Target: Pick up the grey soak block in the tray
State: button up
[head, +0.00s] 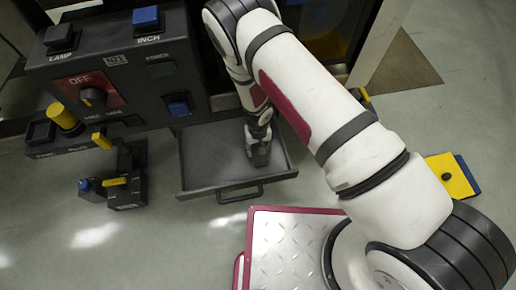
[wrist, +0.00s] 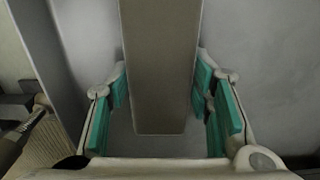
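The grey soak block (wrist: 160,70) appears in the wrist view as a long grey-brown bar running from the top edge to below the middle. My gripper (wrist: 160,88) has its teal pads on both sides of it, spread apart. The pad tips lie close to the block's long sides; I cannot tell whether they touch. In the head view my gripper (head: 259,153) is down inside the open tray (head: 205,183), toward its right side. The block is hard to tell from the gripper there.
A dark control panel (head: 128,72) with buttons and an OFF dial stands left of the tray. A black fixture with yellow levers (head: 125,192) is at lower left. The tray has a front handle (head: 240,193). Its left floor is bare.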

jog(key=c, duration=0.5)
